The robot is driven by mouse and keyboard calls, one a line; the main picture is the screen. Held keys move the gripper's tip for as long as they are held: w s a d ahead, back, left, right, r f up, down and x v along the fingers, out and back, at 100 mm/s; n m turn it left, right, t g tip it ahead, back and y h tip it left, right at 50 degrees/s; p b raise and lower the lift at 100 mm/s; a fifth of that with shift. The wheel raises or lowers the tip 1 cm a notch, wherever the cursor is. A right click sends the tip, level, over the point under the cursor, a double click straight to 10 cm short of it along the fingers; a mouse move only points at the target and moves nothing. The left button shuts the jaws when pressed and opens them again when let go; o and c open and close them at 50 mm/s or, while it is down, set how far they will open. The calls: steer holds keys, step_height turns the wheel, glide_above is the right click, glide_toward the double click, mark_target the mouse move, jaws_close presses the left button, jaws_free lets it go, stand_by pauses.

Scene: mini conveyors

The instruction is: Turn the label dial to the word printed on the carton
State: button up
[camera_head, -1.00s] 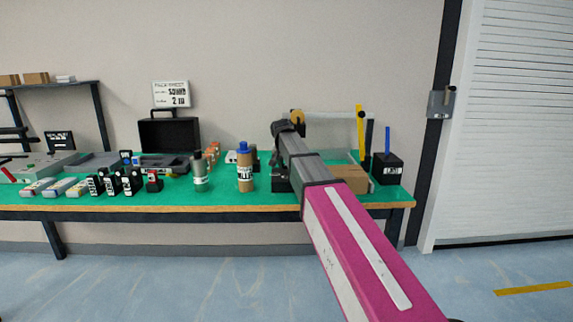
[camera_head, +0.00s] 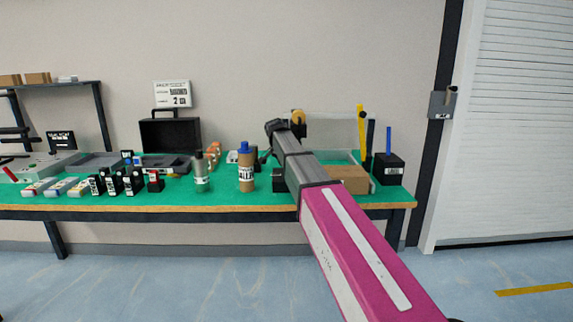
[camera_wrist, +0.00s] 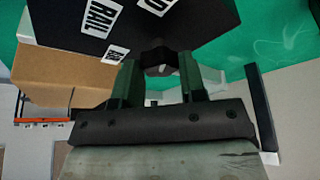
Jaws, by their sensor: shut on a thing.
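In the wrist view, my gripper (camera_wrist: 160,80) is shut on the small dark knob (camera_wrist: 159,58) of the label dial. The dial's black face (camera_wrist: 150,30) carries white labels around the knob. One label reads RAIL (camera_wrist: 101,15); the others are cut off or too small to read. The brown carton (camera_wrist: 62,75) stands beside the dial at the left, and no word shows on its visible side. In the head view, the carton (camera_head: 350,180) is partly behind my arm, which also hides most of the dial and my fingertips.
A blue-capped brown bottle (camera_head: 246,172) and a grey bottle (camera_head: 201,178) stand left of my arm on the green bench (camera_head: 220,190). A black holder (camera_head: 388,168) with a blue stick is at the right end. A yellow upright (camera_head: 361,130) stands behind the carton.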

steer(key=o, duration=0.9)
steer(key=shift+o, duration=0.2)
steer(key=v, duration=1)
steer(key=shift+r, duration=0.4)
steer(key=shift+s, duration=0.1)
